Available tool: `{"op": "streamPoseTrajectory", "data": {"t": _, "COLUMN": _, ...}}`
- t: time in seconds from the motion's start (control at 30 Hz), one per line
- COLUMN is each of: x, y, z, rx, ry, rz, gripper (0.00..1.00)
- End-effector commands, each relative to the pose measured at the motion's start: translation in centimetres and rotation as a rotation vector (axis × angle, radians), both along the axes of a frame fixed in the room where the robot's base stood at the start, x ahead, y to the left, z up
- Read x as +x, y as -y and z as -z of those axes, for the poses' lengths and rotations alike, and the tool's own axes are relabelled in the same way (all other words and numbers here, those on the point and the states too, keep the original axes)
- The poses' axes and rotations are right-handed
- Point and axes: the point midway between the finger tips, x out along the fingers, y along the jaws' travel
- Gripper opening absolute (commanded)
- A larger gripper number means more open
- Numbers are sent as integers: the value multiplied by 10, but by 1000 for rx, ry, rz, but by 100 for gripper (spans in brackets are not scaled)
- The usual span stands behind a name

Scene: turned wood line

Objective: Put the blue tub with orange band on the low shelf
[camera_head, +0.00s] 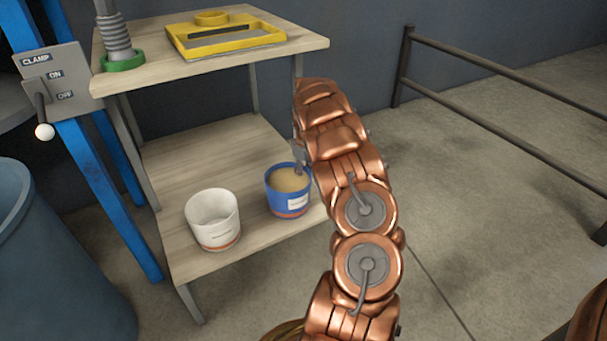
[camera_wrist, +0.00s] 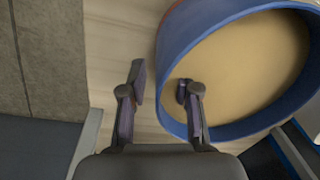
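The blue tub with orange band (camera_head: 287,199) stands upright on the low shelf (camera_head: 215,150), near its right front edge. It has a white label and tan contents. In the wrist view the tub (camera_wrist: 215,128) fills the upper right. My gripper (camera_wrist: 163,90) is over the tub's near wall, one finger on the inner side of the rim and the other outside. Its fingers are apart, with a visible gap between the outer finger and the wall. In the head view my arm hides most of the gripper.
A white tub with an orange band (camera_head: 213,220) stands left of the blue tub. The upper shelf (camera_head: 150,72) holds a yellow tray (camera_head: 225,38) and a green-ringed post. A large blue bin (camera_head: 50,270) is at left; a rail (camera_head: 490,120) runs at right.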

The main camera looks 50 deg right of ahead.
Motion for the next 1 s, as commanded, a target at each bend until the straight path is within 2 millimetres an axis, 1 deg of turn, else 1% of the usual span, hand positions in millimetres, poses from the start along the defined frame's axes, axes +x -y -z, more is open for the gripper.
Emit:
{"op": "streamPoseTrajectory", "data": {"t": 0.17, "x": 0, "y": 0, "z": -3, "rx": -1, "ry": 1, "rz": -1, "gripper": 31}}
{"op": "streamPoseTrajectory", "data": {"t": 0.27, "x": 1, "y": 1, "z": -13, "rx": -2, "ry": 1, "rz": 0, "gripper": 31}}
{"op": "streamPoseTrajectory", "data": {"t": 0.6, "x": 1, "y": 4, "z": -64, "rx": -1, "ry": 0, "rz": -1, "gripper": 31}}
{"op": "streamPoseTrajectory", "data": {"t": 0.7, "x": 1, "y": 5, "z": -74, "rx": -1, "ry": 2, "rz": -1, "gripper": 31}}
{"op": "streamPoseTrajectory", "data": {"t": 0.87, "x": 0, "y": 5, "z": -78, "rx": -1, "ry": 0, "rz": -1, "gripper": 31}}
{"op": "streamPoseTrajectory", "data": {"t": 0.97, "x": 0, "y": 0, "z": -80, "rx": -4, "ry": -8, "rz": 3, "gripper": 31}}
{"op": "streamPoseTrajectory", "data": {"t": 1.0, "x": 0, "y": -5, "z": -83, "rx": -6, "ry": -15, "rz": 6, "gripper": 31}}
